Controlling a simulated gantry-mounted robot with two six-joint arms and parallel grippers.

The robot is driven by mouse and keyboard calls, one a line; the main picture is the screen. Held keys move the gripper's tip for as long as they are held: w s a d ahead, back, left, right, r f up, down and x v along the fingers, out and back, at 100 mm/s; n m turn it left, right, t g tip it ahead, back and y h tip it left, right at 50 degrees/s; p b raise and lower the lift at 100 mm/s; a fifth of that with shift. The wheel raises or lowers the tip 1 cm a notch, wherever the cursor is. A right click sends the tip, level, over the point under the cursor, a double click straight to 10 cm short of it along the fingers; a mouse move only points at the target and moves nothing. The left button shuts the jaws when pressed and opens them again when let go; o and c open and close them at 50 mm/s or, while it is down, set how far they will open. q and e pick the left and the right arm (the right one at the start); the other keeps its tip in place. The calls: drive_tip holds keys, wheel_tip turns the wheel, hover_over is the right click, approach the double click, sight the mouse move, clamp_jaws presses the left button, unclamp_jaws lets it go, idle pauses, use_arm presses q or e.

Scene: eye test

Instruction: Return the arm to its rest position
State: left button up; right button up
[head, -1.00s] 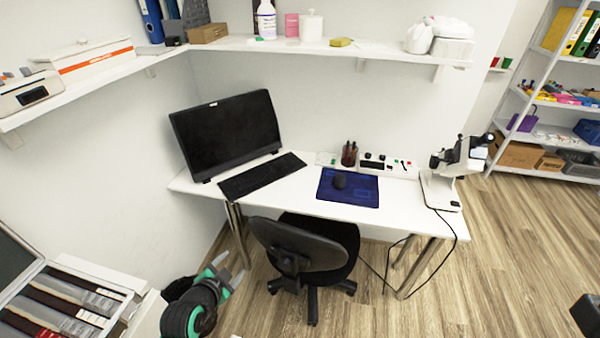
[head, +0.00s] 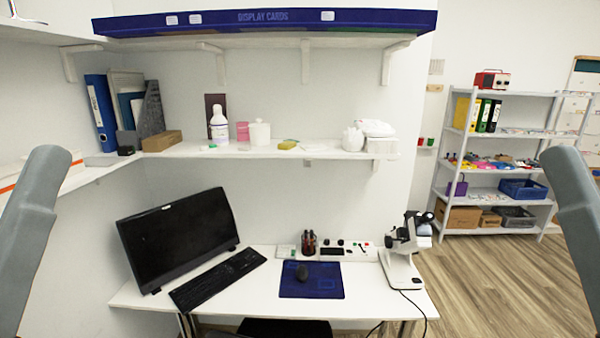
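A grey link of my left arm (head: 32,225) rises along the left edge in the head view. A grey link of my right arm (head: 575,215) rises along the right edge. Neither gripper is in view, so their fingers and anything they might hold are hidden. Neither link is seen touching the furniture.
A white desk (head: 232,298) holds a monitor (head: 180,240), keyboard (head: 218,278), mouse pad (head: 325,283) and microscope (head: 403,258). A laden wall shelf (head: 225,150) and a blue display-card shelf (head: 370,20) hang above. A rack (head: 440,185) stands right, with bare floor (head: 500,290) before it.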

use_arm(q)
wheel_tip(320, 180, up, 28)
drive_tip(key=p, duration=2.4)
drive_tip(key=shift+f, duration=0.15)
drive_tip(key=shift+o, duration=1.1)
drive_tip(key=shift+f, duration=0.15)
drive_tip(key=shift+o, duration=1.1)
